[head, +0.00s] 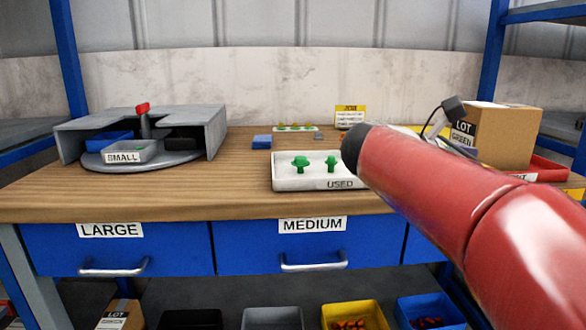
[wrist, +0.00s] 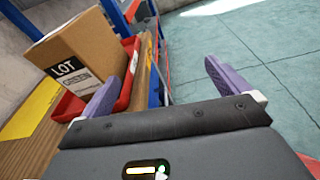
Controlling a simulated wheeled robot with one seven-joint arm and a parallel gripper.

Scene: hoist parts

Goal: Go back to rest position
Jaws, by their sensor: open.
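My gripper (wrist: 162,94) shows in the wrist view with its two purple fingers wide apart and nothing between them. It hangs near the right end of the workbench, beside a red tray (wrist: 128,85) and over the bench edge and floor. In the head view my red arm reaches across the right side, and its links hide part of the bench. The gripper's fingers are not clear in the head view.
A cardboard box (head: 505,137) labelled LOT GREEN stands at the bench's right. A white USED tray (head: 290,183) holds two green parts (head: 300,162). A grey turntable (head: 140,160) with a SMALL bin (head: 129,151) is at left. Open floor (wrist: 235,60) lies beyond the bench end.

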